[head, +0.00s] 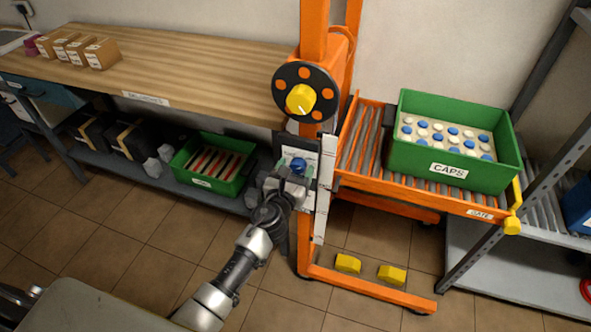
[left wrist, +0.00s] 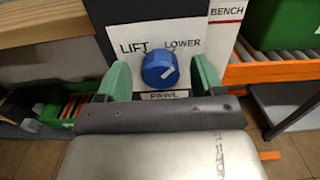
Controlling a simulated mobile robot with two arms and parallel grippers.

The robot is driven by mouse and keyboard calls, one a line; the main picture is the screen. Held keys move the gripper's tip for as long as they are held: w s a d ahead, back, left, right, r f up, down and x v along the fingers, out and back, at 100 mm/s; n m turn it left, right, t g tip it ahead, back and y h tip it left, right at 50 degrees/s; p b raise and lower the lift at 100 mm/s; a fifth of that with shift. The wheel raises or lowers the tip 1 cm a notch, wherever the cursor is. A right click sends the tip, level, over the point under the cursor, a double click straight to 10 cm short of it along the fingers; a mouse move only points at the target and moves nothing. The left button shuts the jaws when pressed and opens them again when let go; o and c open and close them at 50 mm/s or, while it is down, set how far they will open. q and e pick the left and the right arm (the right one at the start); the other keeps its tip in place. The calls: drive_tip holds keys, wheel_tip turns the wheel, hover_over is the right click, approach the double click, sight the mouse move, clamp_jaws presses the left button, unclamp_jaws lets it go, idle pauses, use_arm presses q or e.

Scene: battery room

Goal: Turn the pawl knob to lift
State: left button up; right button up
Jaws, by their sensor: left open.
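The blue pawl knob (head: 298,164) sits on a white label plate on the orange lift's post. In the left wrist view the knob (left wrist: 160,67) is under the words LIFT, at left, and LOWER, at right, with PAWL below. Its white mark lies on its lower right part. My left gripper (head: 296,170) is at the plate, and its green fingers (left wrist: 160,80) stand open on either side of the knob. A gap shows on each side in the wrist view. Whether the fingertips reach around the knob is hard to tell. My right gripper is not in view.
A yellow-centred handwheel (head: 301,98) is higher on the post. A green CAPS crate (head: 449,171) stands on the roller platform (head: 400,181) at right. A wooden bench (head: 190,82) is at left, with another green crate (head: 196,183) below.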

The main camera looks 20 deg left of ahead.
use_arm(q)
drive_tip(key=c, duration=0.9)
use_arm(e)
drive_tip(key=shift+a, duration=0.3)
